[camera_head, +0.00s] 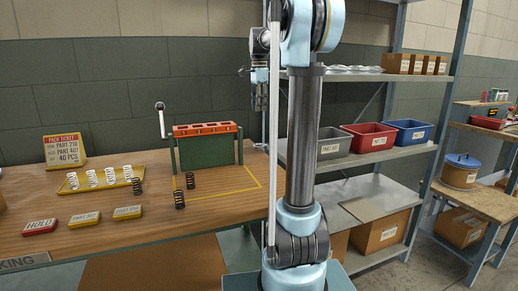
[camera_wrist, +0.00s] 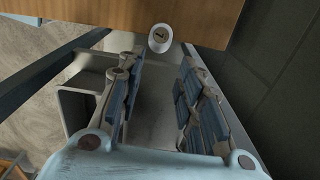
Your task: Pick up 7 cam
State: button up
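In the head view my gripper (camera_head: 260,96) hangs pointing down above the right end of the workbench, apart from the bench top.
The workbench (camera_head: 100,205) holds a green rack with an orange top (camera_head: 206,131), a crank handle (camera_head: 160,118), a yellow tray of white springs (camera_head: 100,180), dark springs and labelled blocks. A shelf at right holds grey (camera_head: 331,144), red (camera_head: 369,138) and blue bins (camera_head: 409,131).

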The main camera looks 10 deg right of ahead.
jog(key=o, duration=0.7)
jog(key=shift+a+f, duration=0.1)
jog(key=shift+a, duration=0.05)
send_over(258, 144)
jog(key=f, duration=1.2)
jog(key=shift+s, duration=0.3)
jog(key=shift+w+f, duration=0.15)
jog(key=shift+f, duration=2.5)
